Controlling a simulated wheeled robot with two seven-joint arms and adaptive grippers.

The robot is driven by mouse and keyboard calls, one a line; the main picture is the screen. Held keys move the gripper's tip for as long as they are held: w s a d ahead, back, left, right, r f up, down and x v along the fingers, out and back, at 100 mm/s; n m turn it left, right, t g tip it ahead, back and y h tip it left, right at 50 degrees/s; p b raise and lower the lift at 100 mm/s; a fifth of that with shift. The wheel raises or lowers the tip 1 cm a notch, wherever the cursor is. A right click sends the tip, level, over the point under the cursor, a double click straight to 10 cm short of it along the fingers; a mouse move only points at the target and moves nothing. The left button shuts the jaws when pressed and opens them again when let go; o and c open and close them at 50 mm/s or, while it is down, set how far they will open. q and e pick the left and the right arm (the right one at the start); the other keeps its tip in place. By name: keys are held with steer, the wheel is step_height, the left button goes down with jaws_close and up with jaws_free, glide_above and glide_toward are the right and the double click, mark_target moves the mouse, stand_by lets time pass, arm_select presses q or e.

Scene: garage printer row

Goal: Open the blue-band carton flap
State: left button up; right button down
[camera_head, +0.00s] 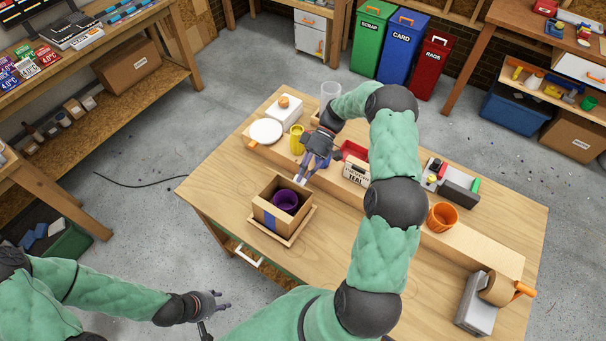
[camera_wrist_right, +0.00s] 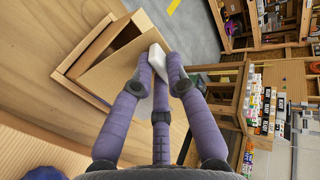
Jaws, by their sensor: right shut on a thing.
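The blue-band carton (camera_head: 296,222) stands on a wooden tray on the table, with its blue band on the near side. Its top is at least partly open, and a purple cup (camera_head: 286,201) shows inside. My right gripper (camera_head: 303,176) is at the carton's far right edge. In the right wrist view its fingers (camera_wrist_right: 157,72) are shut on a white tab (camera_wrist_right: 149,66) at the edge of a tilted cardboard flap (camera_wrist_right: 112,78). The fingers hide part of the tab. My left gripper (camera_head: 218,302) is open and empty, low in front of the table.
A white plate (camera_head: 265,131), yellow cup (camera_head: 296,140) and white box (camera_head: 284,109) stand beyond the carton. The near right tabletop is partly hidden by my right arm.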

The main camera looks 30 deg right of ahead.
stand_by(0.6)
steer(key=c, duration=1.2)
jaws_free()
steer(key=shift+d, duration=0.1)
steer(key=v, duration=1.2)
steer(key=shift+w, duration=0.1)
